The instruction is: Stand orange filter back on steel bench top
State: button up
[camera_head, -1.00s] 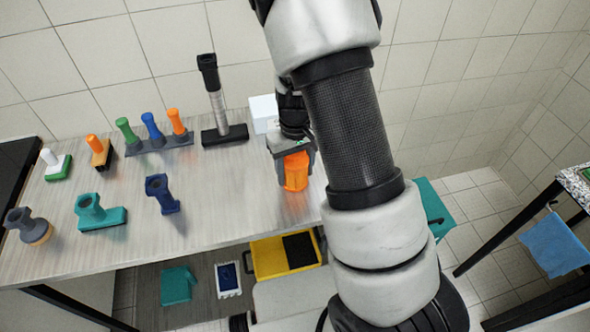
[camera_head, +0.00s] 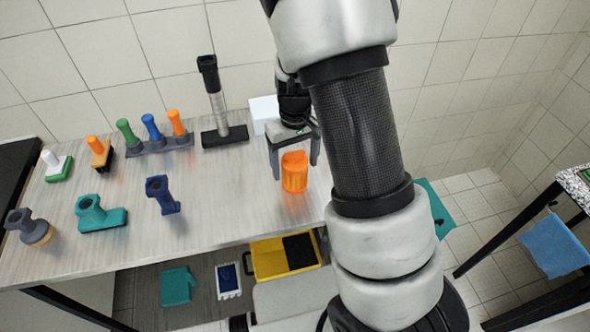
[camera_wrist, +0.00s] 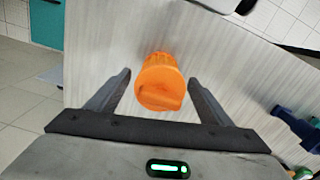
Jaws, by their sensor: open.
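The orange filter (camera_head: 294,173) stands upright on the steel bench top (camera_head: 235,185), near its right end. My gripper (camera_head: 294,168) is open above and around it, with one finger on each side. In the wrist view the filter (camera_wrist: 160,82) sits between the two spread fingertips of my gripper (camera_wrist: 158,80), with clear gaps on both sides. Its ribbed lower part and smooth orange top show. Nothing is held.
To the left on the bench stand a teal tool (camera_head: 100,216), a blue tool (camera_head: 162,195) and a rack with coloured handles (camera_head: 160,146). A white box (camera_head: 264,112) stands behind my gripper. The bench's right edge is close.

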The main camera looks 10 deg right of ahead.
notch_tip(320, 180, up, 9)
jog(key=shift+f, duration=0.2)
jog(key=s+r+m+t, duration=0.2)
jog(key=s+r+t, duration=0.3)
jog(key=s+r, duration=1.3)
jog(key=shift+s+t, duration=0.15)
jog(key=shift+t, duration=0.15)
